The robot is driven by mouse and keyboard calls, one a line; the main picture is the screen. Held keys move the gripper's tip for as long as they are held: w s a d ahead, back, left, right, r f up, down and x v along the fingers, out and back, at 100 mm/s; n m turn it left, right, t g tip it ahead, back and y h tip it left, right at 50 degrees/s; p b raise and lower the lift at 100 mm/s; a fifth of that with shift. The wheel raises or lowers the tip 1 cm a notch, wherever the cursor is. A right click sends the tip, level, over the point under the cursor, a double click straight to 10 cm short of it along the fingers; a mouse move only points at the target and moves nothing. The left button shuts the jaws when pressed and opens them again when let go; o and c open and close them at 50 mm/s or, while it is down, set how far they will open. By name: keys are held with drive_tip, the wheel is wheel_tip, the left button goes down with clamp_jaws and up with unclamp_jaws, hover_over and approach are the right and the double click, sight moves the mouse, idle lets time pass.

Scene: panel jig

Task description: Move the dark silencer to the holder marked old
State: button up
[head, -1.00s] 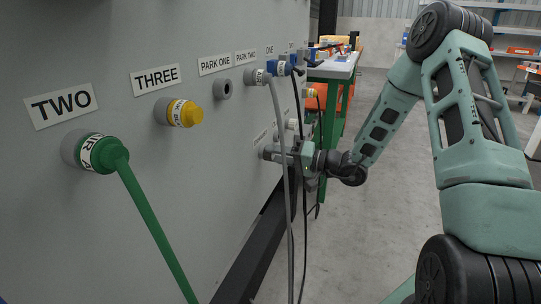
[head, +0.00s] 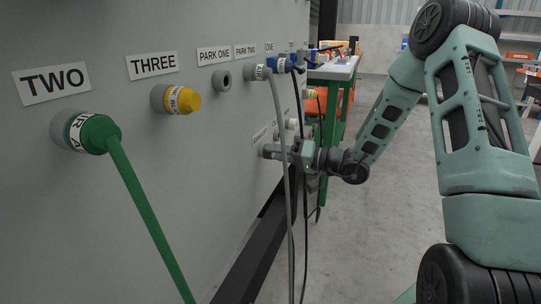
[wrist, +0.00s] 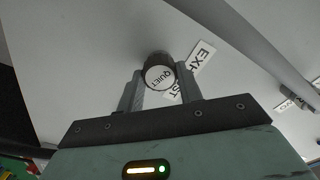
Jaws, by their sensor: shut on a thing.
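The dark silencer (wrist: 157,59) is a short dark cylinder with a white end band reading QUIET. In the wrist view it sits between the two fingers of my gripper (wrist: 160,80), which is shut on it. It is at the grey panel beside the label EXHAUST (wrist: 203,58); I cannot tell whether it is still seated there. In the head view my gripper (head: 272,152) is close against the panel, low and beyond the hanging cables, and the silencer cannot be made out. No label reading old is legible.
A grey cable (head: 283,160) and a black cable hang close in front of my gripper. A green plug (head: 98,134) and a yellow cap (head: 184,101) stick out of the panel (head: 190,210) nearer. A small fitting (wrist: 298,93) shows at the wrist view's right.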

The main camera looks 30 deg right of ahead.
drive_tip(key=shift+n+b, duration=2)
drive_tip(key=shift+b, duration=1.85)
drive_tip(key=shift+b+v, duration=0.55)
drive_tip(key=shift+v, duration=0.25)
drive_tip(key=shift+b+v, duration=0.35)
drive_tip(key=shift+v, duration=0.45)
drive_tip(key=shift+s, duration=0.1)
drive_tip(key=w+d+b+v, duration=0.1)
drive_tip(key=b+v, duration=0.1)
drive_tip(key=v, duration=0.3)
drive_tip(key=shift+w+d+b, duration=0.35)
drive_tip(key=shift+w+d, duration=0.75)
drive_tip(key=shift+d, duration=0.3)
drive_tip(key=shift+w+d+b, duration=0.4)
drive_tip(key=shift+w+d, duration=0.75)
drive_tip(key=shift+d, duration=0.3)
drive_tip(key=shift+w+d+b, duration=0.35)
drive_tip(key=shift+w+d, duration=0.75)
drive_tip(key=shift+d, duration=0.3)
